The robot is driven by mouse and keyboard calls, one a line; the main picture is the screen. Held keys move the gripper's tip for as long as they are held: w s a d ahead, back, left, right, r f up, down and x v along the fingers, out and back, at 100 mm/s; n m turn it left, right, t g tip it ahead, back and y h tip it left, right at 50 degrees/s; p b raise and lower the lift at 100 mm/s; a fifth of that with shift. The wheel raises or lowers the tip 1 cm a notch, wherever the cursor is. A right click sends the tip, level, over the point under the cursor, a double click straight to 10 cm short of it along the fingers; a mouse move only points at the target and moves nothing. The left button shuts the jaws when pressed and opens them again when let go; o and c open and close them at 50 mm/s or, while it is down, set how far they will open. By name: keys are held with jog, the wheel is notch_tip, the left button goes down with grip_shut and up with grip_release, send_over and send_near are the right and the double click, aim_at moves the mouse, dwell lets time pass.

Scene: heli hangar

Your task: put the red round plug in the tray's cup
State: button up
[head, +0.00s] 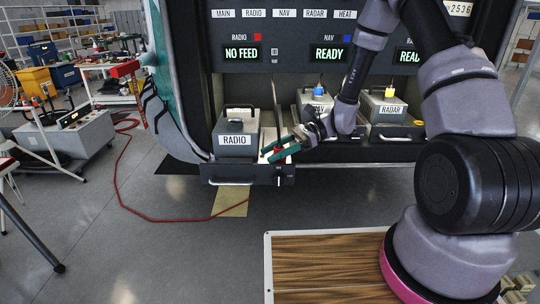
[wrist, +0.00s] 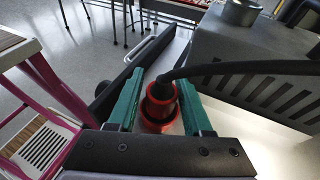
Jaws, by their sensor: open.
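The red round plug (wrist: 162,91), with a black top and a black cable, is between the green fingers of my gripper (wrist: 162,84) in the wrist view. The fingers are open, one on each side of it. A wider red ring shows just below the plug; I cannot tell whether it is the cup or part of the plug. In the head view my gripper (head: 281,149) is low over the right part of the pulled-out RADIO tray (head: 247,175), beside the grey RADIO box (head: 236,139). The plug is not clear there.
The RADIO panel reads NO FEED (head: 242,53) and NAV reads READY (head: 329,54). The NAV and RADAR boxes (head: 388,106) stand right of my gripper. A red cable (head: 118,190) lies on the floor at left. The grey floor in front of the tray is mostly clear.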

jog(key=v, duration=1.1)
jog(key=s+d+r+n+t+h, duration=0.3)
jog(key=s+d+r+t+h, duration=0.1)
jog(key=r, duration=0.5)
jog(key=s+d+r+n+t+h, duration=0.3)
jog(key=s+d+r+t, duration=0.1)
jog(key=s+r, duration=0.3)
jog(key=s+d+r+n+t+h, duration=0.3)
jog(key=s+d+r+t+h, duration=0.1)
jog(key=r, duration=0.7)
jog(key=shift+s+n+h, duration=0.3)
jog(key=shift+s, duration=0.4)
